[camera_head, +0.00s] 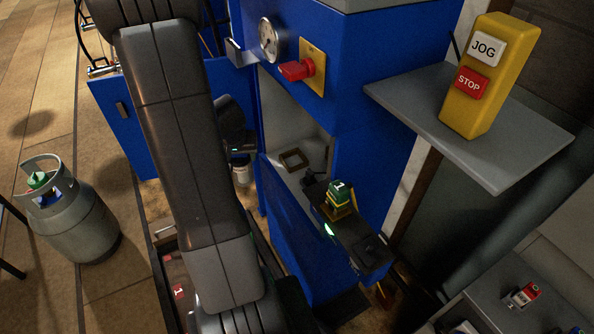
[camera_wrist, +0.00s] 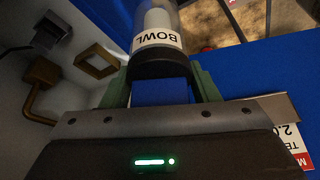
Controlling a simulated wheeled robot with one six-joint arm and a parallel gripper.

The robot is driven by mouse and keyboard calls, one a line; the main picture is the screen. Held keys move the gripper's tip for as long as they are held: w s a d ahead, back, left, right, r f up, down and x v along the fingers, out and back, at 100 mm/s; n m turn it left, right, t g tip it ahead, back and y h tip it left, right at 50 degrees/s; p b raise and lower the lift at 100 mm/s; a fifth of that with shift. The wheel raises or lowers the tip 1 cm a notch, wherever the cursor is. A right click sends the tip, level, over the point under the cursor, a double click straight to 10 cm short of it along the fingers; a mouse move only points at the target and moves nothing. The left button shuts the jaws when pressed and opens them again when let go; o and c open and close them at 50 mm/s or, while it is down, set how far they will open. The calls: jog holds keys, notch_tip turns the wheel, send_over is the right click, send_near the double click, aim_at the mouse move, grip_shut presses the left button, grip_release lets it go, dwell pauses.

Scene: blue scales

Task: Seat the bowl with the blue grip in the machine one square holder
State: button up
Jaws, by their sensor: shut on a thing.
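My gripper (camera_wrist: 160,92) is shut on the blue grip (camera_wrist: 160,93) of the bowl (camera_wrist: 157,32). The bowl is a clear cup with a dark collar and a white BOWL label. It extends away from my fingers in the wrist view. The square holder (camera_wrist: 97,61) is a brass-coloured square frame inside the machine's pale recess, left of the bowl and apart from it. In the head view the holder (camera_head: 293,159) lies on the recess floor, up and left of my gripper (camera_head: 319,192). The bowl cannot be made out clearly there.
The blue machine (camera_head: 350,90) has a gauge (camera_head: 268,38) and red handle (camera_head: 296,70) above the recess. A brass-coloured fitting with a pipe (camera_wrist: 42,73) stands left of the holder. A grey shelf (camera_head: 410,92) with a yellow JOG/STOP box (camera_head: 488,75) juts out at right.

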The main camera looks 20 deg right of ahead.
jog(key=s+d+f+m+h+b, duration=0.2)
jog(key=s+d+f+m+b, duration=0.2)
jog(key=s+d+b, duration=0.3)
jog(key=w+d+f+p, duration=0.3)
jog(key=w+d+p, duration=0.1)
jog(key=w+d, duration=0.8)
jog(key=shift+w+g, duration=0.3)
jog(key=shift+w, duration=1.25)
jog(key=shift+d+f, duration=0.1)
jog(key=shift+f, duration=0.05)
jog(key=shift+f, duration=0.2)
jog(key=o, duration=1.1)
jog(key=shift+r+y, duration=0.1)
jog(key=shift+y, duration=0.2)
jog(key=shift+o, duration=0.2)
